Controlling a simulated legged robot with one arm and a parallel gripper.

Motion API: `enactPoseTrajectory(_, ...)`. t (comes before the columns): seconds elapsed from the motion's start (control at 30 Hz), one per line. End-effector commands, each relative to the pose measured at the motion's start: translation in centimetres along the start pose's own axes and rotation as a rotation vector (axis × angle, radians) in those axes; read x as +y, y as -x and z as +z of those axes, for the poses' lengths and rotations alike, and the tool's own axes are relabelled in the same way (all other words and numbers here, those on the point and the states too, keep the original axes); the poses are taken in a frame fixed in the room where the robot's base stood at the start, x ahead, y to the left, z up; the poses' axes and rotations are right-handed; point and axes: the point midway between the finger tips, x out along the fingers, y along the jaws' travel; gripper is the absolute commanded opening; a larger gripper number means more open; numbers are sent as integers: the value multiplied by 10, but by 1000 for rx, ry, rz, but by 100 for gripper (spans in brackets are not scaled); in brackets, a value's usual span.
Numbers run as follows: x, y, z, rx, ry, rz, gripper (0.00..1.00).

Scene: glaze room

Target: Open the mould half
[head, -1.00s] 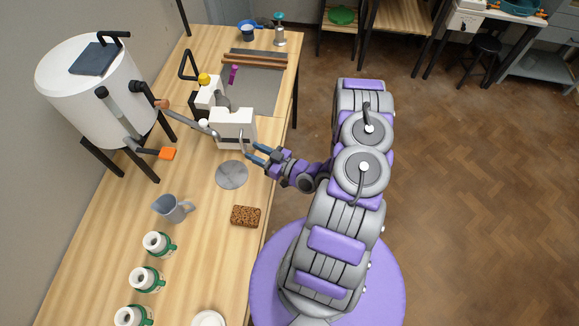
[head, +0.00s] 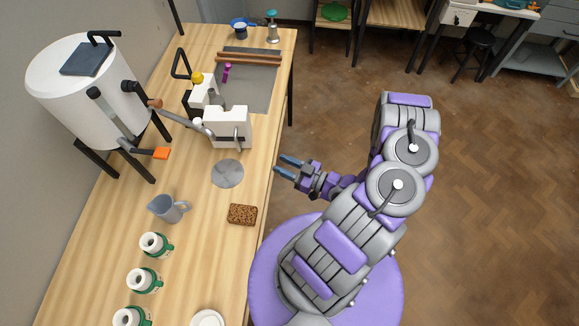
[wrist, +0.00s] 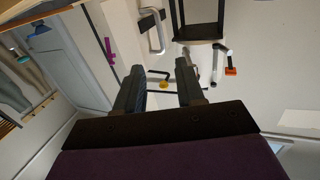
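The mould half (head: 226,127) is a white block with a grey upright handle (head: 237,138) on its near face. It stands on the table, with another white mould piece (head: 204,93) behind it and a grey part between them. I cannot tell how the two are joined. In the wrist view the handle (wrist: 153,33) is a pale curved bar beyond the fingers, up and left of centre. My gripper (head: 282,165) is off the table's right edge, right of the handle and apart from it. Its fingers are spread with nothing between them, as the wrist view shows (wrist: 160,92).
A white tank (head: 85,85) on black legs has a pipe reaching toward the mould and an orange-handled tap (head: 161,153). A grey disc (head: 227,173), jug (head: 168,209), brown sponge (head: 242,214) and several white-and-green bottles line the table.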

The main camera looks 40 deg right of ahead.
Motion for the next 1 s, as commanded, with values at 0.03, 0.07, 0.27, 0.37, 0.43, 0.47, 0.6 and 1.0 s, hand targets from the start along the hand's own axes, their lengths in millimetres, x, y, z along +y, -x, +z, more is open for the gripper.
enactPoseTrajectory(0.03,1,5,0,0,1,3,38)
enactPoseTrajectory(0.07,1,7,0,0,0,2,38)
enactPoseTrajectory(0.27,0,15,0,0,0,1,38)
enactPoseTrajectory(0.37,0,16,0,0,0,1,38)
enactPoseTrajectory(0.43,0,16,0,0,0,0,38)
enactPoseTrajectory(0.47,0,16,0,1,0,0,38)
enactPoseTrajectory(0.6,0,16,0,1,0,1,38)
enactPoseTrajectory(1.0,3,15,6,-43,17,-13,38)
